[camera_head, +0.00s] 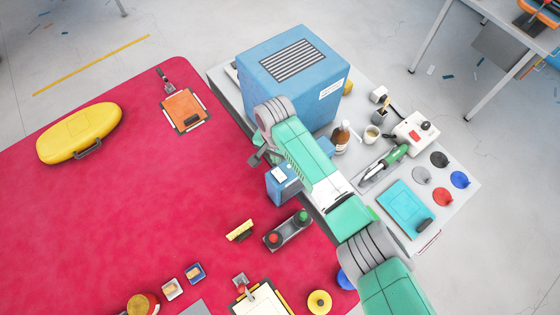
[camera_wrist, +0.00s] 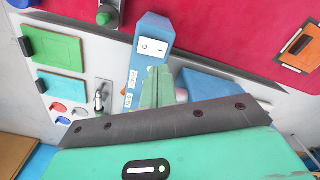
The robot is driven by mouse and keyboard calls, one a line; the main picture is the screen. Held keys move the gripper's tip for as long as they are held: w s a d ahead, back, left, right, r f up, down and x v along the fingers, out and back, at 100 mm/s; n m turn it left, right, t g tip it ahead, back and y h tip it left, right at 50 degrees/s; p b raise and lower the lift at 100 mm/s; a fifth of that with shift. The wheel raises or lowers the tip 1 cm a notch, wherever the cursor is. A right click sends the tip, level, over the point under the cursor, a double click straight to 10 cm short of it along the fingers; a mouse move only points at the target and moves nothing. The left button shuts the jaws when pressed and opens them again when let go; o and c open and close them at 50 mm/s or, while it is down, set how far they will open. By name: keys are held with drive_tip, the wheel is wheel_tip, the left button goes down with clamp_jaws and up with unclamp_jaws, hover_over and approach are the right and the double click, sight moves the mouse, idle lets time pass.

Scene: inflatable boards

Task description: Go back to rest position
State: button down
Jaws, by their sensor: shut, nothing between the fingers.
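My gripper (camera_wrist: 158,72) shows in the wrist view with its green fingers together and nothing between them. Behind the fingers in that view is a blue switch box (camera_wrist: 148,30) with a white rocker switch; I cannot tell whether they touch. In the head view my green arm reaches from the lower right up to the middle, over the edge between the red board and the grey bench. The switch box (camera_head: 280,187) is beside the arm there. My fingertips are mostly hidden by the arm in the head view.
A large blue vented box (camera_head: 290,65) stands behind the arm on the grey bench (camera_head: 398,233). A brown bottle (camera_head: 341,138), a cup and tools are to its right.

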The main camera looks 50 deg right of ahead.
idle(0.4)
drive_tip(key=w+a+r+n+t, duration=0.55)
drive_tip(key=w+a+r, duration=0.65)
drive_tip(key=w+r, duration=0.25)
drive_tip(key=w+a+r+n+t, duration=0.15)
drive_tip(key=a+r+t, duration=0.3)
drive_tip(key=r, duration=0.55)
drive_tip(key=w+a+r+n+t, duration=0.1)
drive_tip(key=a+r+n+t, duration=0.15)
drive_tip(key=a+r, duration=0.5)
drive_tip(key=s+a+r+n+t+y, duration=0.1)
drive_tip(key=s+a+r+n+t, duration=0.2)
drive_tip(key=r, duration=0.8)
drive_tip(key=s+a+r+t, duration=0.2)
drive_tip(key=s+r+t, duration=0.35)
drive_tip(key=r, duration=0.45)
drive_tip(key=s+a+r+n+t+p, duration=0.1)
drive_tip(key=s+r+t, duration=0.3)
drive_tip(key=s+r, duration=0.7)
drive_tip(key=shift+s+n+h, duration=0.3)
drive_tip(key=shift+s+n, duration=0.05)
drive_tip(key=shift+s, duration=0.7)
